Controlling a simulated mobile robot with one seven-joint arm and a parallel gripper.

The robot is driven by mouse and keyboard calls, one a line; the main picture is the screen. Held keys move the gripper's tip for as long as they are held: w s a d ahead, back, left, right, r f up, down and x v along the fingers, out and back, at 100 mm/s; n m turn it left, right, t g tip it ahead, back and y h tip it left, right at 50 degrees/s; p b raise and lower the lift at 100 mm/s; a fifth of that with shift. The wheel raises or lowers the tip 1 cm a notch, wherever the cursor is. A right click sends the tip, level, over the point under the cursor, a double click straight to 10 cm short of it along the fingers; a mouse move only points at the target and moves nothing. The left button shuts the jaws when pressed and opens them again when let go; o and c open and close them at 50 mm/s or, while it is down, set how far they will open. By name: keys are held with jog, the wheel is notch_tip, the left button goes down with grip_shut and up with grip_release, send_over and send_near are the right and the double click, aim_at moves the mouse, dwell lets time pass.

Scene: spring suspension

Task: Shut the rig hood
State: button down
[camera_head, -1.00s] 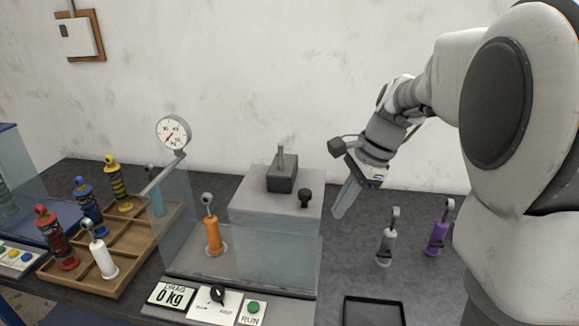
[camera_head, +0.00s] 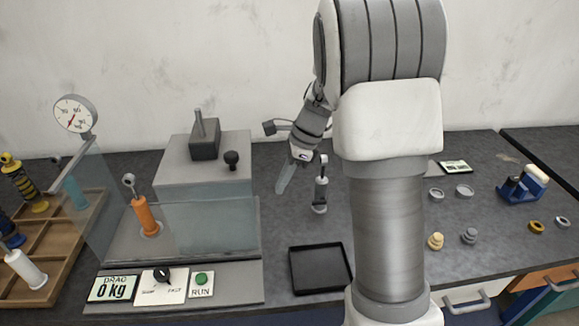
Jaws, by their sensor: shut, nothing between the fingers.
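A clear panel (camera_head: 97,200) stands at the base's left end. My gripper (camera_head: 284,180) is shut and empty, pointing down to the right of the hood, apart from the knob. Whether the hood's far side touches anything is hidden.
A dial gauge (camera_head: 75,113) rises at the left above a wooden tray (camera_head: 60,265) of struts. A grey strut (camera_head: 320,185) stands close to the right of my gripper. A black tray (camera_head: 320,268) lies in front. The RUN button (camera_head: 202,279) is at the rig's front.

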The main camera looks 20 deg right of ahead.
jog(key=a, duration=0.1)
jog(key=a+f, duration=0.1)
jog(key=a, duration=0.1)
jog(key=w+a, duration=0.1)
jog(key=shift+a+f, duration=0.15)
jog(key=shift+a, duration=0.05)
jog(key=w+a+p, duration=0.1)
jog(key=a+p, duration=0.1)
jog(key=a, duration=0.5)
jog(key=w+a+p, duration=0.1)
jog(key=a+p, duration=0.2)
jog(key=a, duration=0.4)
jog(key=w+a+p, duration=0.2)
jog(key=a+p, duration=0.1)
jog(key=a, duration=0.4)
